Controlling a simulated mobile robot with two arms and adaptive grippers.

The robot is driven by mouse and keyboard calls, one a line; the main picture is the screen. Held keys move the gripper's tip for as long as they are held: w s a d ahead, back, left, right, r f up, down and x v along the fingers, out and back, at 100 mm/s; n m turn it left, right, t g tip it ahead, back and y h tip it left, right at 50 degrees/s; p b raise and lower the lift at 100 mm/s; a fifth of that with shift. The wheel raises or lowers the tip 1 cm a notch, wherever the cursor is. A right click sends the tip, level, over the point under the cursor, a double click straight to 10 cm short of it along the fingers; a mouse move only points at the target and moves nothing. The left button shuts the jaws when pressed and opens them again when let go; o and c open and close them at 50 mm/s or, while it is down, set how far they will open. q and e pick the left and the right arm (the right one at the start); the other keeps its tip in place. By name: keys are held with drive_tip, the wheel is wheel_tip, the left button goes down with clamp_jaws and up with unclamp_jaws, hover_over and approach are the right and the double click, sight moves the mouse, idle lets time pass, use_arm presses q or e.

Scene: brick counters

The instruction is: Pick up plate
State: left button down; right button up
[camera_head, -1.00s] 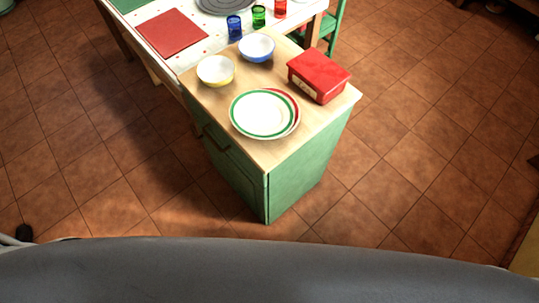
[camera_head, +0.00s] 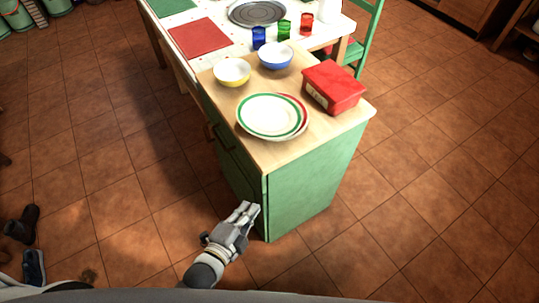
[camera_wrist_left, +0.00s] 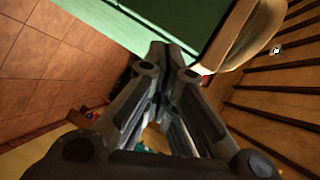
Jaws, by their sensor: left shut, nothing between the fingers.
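A white plate with a green rim (camera_head: 268,115) lies on the wooden counter top, overlapping a red-rimmed plate (camera_head: 301,117) that shows at its right edge. My left gripper (camera_head: 245,209) is in front of the green cabinet, below the counter top and apart from the plates. Its fingers are together and empty. My right gripper is not in view.
A red box (camera_head: 334,87) stands right of the plates. A yellow bowl (camera_head: 232,72) and a blue bowl (camera_head: 276,56) stand behind them. A set table (camera_head: 215,62) adjoins the counter's far side. Shoes (camera_head: 24,224) lie on the floor at left. The floor right of the cabinet is clear.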

use_arm(q)
wheel_tip(320, 180, up, 11)
drive_tip(key=d+m+t+h+b, duration=0.1)
drive_tip(key=d+m+t+h, duration=0.1)
drive_tip(key=m+t, duration=0.15)
drive_tip(key=shift+g, duration=0.35)
drive_tip(key=x, duration=0.4)
drive_tip(key=a+p+x, duration=0.1)
drive_tip(key=x, duration=0.3)
drive_tip(key=w+a+p+x, duration=0.1)
drive_tip(key=x, duration=0.4)
drive_tip(key=shift+w+a, duration=0.25)
drive_tip(key=shift+w, duration=0.2)
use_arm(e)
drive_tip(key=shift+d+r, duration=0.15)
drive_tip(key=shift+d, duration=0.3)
use_arm(q)
drive_tip(key=shift+w+a, duration=0.2)
drive_tip(key=shift+w, duration=0.45)
drive_tip(key=shift+w+a, duration=0.25)
drive_tip(key=shift+w, duration=0.4)
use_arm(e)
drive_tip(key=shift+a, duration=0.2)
